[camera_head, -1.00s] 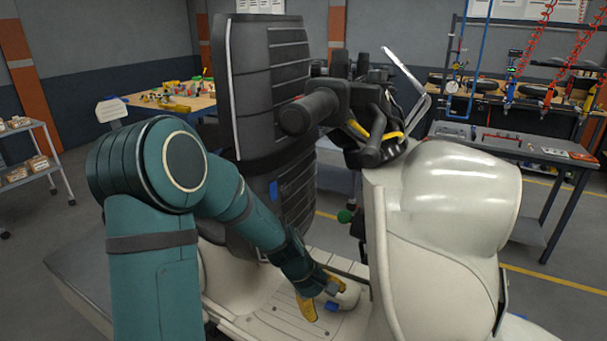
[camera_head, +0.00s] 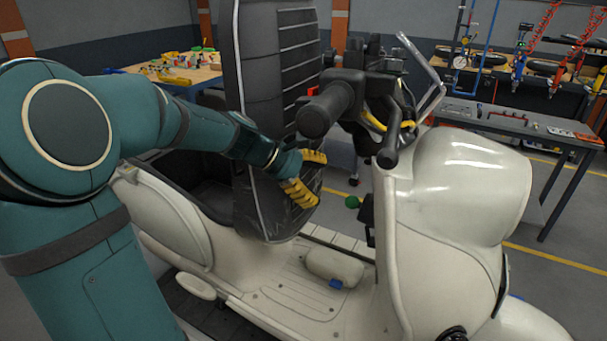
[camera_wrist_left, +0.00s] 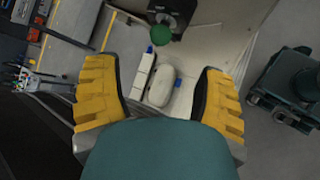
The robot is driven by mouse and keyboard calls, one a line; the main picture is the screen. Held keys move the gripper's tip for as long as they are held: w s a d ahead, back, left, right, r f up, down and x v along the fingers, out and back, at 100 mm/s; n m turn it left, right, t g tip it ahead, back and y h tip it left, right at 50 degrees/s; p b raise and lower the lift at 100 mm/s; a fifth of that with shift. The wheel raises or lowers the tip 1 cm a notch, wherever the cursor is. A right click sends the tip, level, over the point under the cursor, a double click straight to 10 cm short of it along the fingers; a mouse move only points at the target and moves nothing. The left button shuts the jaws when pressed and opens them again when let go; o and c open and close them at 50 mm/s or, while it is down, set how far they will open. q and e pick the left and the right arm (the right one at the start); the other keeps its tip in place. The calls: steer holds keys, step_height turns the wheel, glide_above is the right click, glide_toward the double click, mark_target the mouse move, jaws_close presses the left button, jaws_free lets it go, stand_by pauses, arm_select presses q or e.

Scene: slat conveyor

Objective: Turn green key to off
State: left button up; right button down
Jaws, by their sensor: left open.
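The green key (camera_head: 352,201) is a small round green knob sticking out from a dark housing (camera_head: 368,216) on the inner side of the cream scooter's front shield (camera_head: 383,245). My left gripper (camera_head: 318,180) has yellow padded fingers; it is open and empty, to the left of the key and apart from it. In the left wrist view the green key (camera_wrist_left: 162,34) lies ahead, beyond the open left gripper (camera_wrist_left: 160,68) and roughly between its fingers. Whether the key is turned cannot be told. My right gripper is not in view.
The black seat (camera_head: 262,110) stands upright close behind my left gripper. A handlebar grip (camera_head: 325,112) is above the gripper. A pale rounded lump (camera_head: 335,265) with a blue tab lies on the footboard (camera_head: 285,300). The space between gripper and key looks clear.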

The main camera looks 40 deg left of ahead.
mark_target(350, 201)
arm_select(q)
steer(key=x, duration=0.9)
steer(key=shift+w+d+f+b, duration=0.2)
steer(key=shift+f+b, duration=0.1)
